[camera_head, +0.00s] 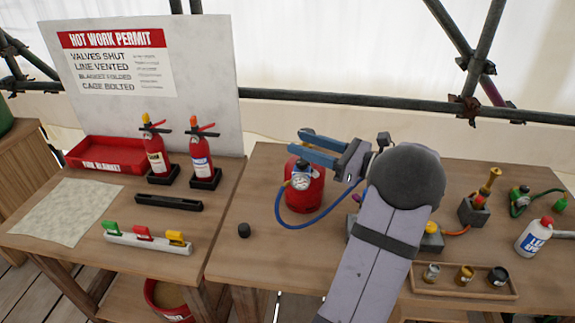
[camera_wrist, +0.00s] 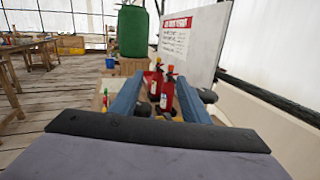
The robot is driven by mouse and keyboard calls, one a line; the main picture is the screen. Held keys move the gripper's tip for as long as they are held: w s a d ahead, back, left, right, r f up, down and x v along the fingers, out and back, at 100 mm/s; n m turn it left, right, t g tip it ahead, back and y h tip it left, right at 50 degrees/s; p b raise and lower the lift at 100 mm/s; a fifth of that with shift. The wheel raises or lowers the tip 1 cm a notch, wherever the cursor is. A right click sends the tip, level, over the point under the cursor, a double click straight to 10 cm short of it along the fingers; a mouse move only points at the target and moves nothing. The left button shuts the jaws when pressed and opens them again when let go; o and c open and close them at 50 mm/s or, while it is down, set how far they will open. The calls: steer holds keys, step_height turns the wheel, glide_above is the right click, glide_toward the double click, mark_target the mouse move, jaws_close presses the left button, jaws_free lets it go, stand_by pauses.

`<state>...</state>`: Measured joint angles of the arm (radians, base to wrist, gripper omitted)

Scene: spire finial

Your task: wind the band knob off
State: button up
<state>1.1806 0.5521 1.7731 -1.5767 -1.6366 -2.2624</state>
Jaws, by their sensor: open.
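My gripper (camera_head: 298,142) is open, its two blue fingers pointing left above the red gas cylinder (camera_head: 306,197). It also shows in the wrist view (camera_wrist: 159,82), with nothing held between the fingers. The cylinder has a round gauge (camera_head: 301,181) and a blue hose; its top is partly hidden by my gripper. A small black knob (camera_head: 244,230) lies apart on the bench. I cannot tell which part is the band knob. A block with a brass fitting (camera_head: 474,209) stands at the right, and a block with a yellow part (camera_head: 432,240) is partly behind my arm.
Two red extinguishers (camera_head: 156,152) (camera_head: 201,152) stand before the permit board (camera_head: 215,70). A rack with coloured levers (camera_head: 146,240) is at left. A wooden tray (camera_head: 429,290) with small cups and a white bottle (camera_head: 534,236) are at right. Scaffold pipes run behind.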

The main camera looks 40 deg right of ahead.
steer(key=s+f+n+g+y, duration=0.1)
steer(key=s+f+n+y, duration=0.1)
steer(key=s+f, duration=0.15)
steer(key=p+x, duration=0.2)
steer(key=x, duration=0.5)
steer(key=shift+a, duration=0.25)
steer(key=shift+s, duration=0.1)
steer(key=c, duration=1.1)
steer(key=shift+o, duration=0.2)
steer(key=shift+f+h, duration=0.15)
steer(key=shift+h, duration=0.15)
